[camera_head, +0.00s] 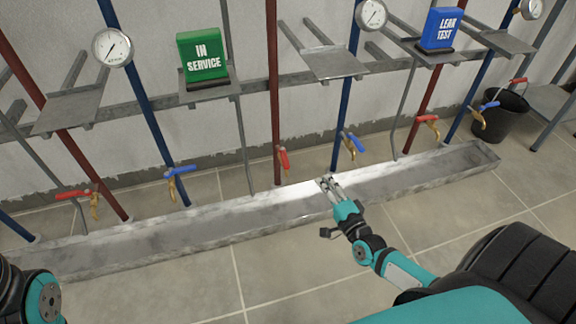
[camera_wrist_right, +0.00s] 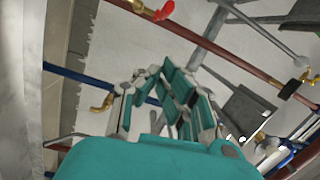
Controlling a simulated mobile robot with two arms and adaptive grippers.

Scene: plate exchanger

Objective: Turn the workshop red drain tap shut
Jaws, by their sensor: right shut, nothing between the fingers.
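Several red-handled taps show in the head view. One red tap (camera_head: 283,160) hangs near the middle with its handle pointing down. Another red tap (camera_head: 72,195) is at the left and one red tap (camera_head: 427,118) is at the right, both with handles roughly level. I cannot tell which is the workshop drain tap. My right gripper (camera_head: 328,186) is shut and empty over the trough, right of and lower in the picture than the middle red tap, apart from it. In the wrist view its fingers (camera_wrist_right: 170,100) fill the centre, and a red handle (camera_wrist_right: 160,10) shows at the top.
A long metal trough (camera_head: 225,222) runs along the wall. Blue-handled taps (camera_head: 180,170) alternate with the red ones. A green IN SERVICE sign (camera_head: 203,55) and a blue LEAK TEST sign (camera_head: 440,28) stand on shelves. A black bucket (camera_head: 497,118) is at right. Tiled floor in front is clear.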

